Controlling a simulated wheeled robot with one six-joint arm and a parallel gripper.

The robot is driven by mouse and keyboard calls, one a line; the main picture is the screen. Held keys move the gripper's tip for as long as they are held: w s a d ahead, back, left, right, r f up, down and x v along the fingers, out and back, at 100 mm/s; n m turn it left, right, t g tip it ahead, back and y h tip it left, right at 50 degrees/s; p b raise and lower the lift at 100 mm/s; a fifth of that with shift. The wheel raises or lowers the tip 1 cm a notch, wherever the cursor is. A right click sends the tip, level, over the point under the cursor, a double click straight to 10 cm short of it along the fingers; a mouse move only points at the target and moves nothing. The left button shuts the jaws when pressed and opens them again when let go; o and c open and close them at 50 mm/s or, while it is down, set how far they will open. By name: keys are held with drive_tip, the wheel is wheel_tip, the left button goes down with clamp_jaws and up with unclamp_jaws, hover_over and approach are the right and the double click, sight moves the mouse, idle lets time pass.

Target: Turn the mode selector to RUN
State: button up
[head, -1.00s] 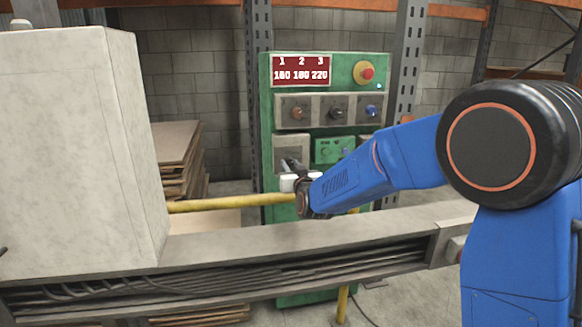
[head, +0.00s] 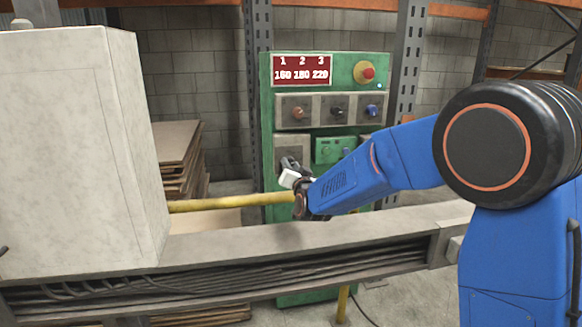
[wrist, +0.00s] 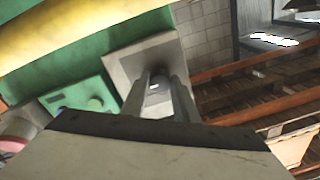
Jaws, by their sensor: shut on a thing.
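The mode selector sits on a grey plate (head: 281,146) at the left of the green control panel (head: 266,110). In the wrist view its dark grey knob (wrist: 157,88) stands between my two fingers, in front of the grey plate (wrist: 127,63). My gripper (head: 288,163) is at this plate in the head view and is shut on the knob, with a finger along each side; it also shows in the wrist view (wrist: 160,96). My gripper hides most of the knob in the head view. No RUN marking or pointer direction can be read.
A yellow rail (head: 230,203) and a grey beam (head: 300,234) run in front of the panel. A pale cabinet (head: 80,150) stands at left. A green module (head: 331,150) adjoins the plate.

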drive_tip(key=o, duration=1.1)
drive_tip(key=shift+c, duration=0.2)
drive_tip(key=v, duration=1.7)
drive_tip(key=shift+s+f, duration=0.2)
drive_tip(key=shift+d, duration=0.25)
drive_tip(key=s+d+f+n+g+h, duration=0.1)
drive_tip(key=s+d+f+g, duration=0.15)
drive_tip(key=s+d, duration=0.5)
drive_tip(key=s+d+f+n+g+h, duration=0.1)
drive_tip(key=s+d+g, duration=0.35)
drive_tip(key=d, duration=0.55)
drive_tip(key=s+d+f+g+h, duration=0.1)
drive_tip(key=s+d, duration=0.5)
drive_tip(key=s, duration=0.6)
drive_tip(key=s+d+f+g+h, duration=0.2)
drive_tip(key=s+d+f+g, duration=0.2)
drive_tip(key=s+d, duration=0.3)
drive_tip(key=s, duration=0.4)
drive_tip(key=shift+s+f+g+h, duration=0.3)
drive_tip(key=shift+s+f, duration=0.05)
drive_tip(key=shift+s, duration=0.05)
